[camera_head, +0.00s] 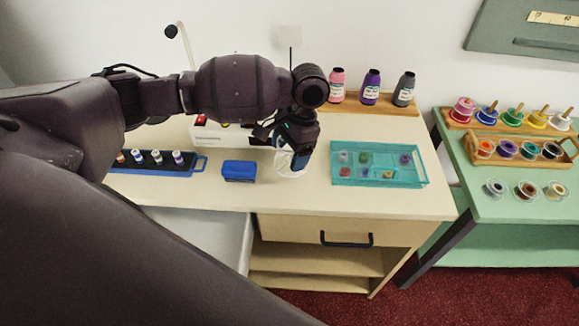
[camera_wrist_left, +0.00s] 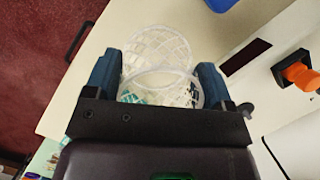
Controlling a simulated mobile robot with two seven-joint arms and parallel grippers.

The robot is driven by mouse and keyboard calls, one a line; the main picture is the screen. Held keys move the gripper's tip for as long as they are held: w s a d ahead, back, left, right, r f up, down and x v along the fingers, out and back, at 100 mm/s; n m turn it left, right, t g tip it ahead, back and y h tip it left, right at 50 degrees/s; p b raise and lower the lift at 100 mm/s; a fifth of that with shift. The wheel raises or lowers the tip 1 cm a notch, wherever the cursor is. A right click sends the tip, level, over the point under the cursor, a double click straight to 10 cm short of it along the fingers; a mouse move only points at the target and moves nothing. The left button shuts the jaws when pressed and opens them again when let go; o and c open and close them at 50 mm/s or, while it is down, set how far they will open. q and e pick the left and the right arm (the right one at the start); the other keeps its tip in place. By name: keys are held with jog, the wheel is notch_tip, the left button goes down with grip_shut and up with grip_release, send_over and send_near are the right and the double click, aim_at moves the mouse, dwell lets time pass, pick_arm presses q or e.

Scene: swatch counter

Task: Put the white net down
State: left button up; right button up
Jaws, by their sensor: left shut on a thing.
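The white net (camera_head: 291,164) is a round, open-mesh piece at the middle of the cream counter (camera_head: 230,199). My left gripper (camera_head: 292,158) is shut on it from above, and its dark arm hides part of the net in the head view. In the left wrist view the net (camera_wrist_left: 158,50) shows between the two blue fingers of the left gripper (camera_wrist_left: 160,72), with the counter behind it. I cannot tell whether the net touches the counter. My right gripper is not in view.
A blue box (camera_head: 239,171) stands just left of the net. A teal tray (camera_head: 420,180) with small items lies to the right. A blue rack of vials (camera_head: 192,170) is further left. Bottles on a wooden shelf (camera_head: 430,108) stand behind. Bare counter lies in front.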

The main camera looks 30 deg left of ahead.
pick_arm(q)
notch_tip(320, 180, down, 5)
jog(key=shift+f+b, duration=0.1)
jog(key=shift+b, duration=0.25)
jog(key=shift+f, duration=0.3)
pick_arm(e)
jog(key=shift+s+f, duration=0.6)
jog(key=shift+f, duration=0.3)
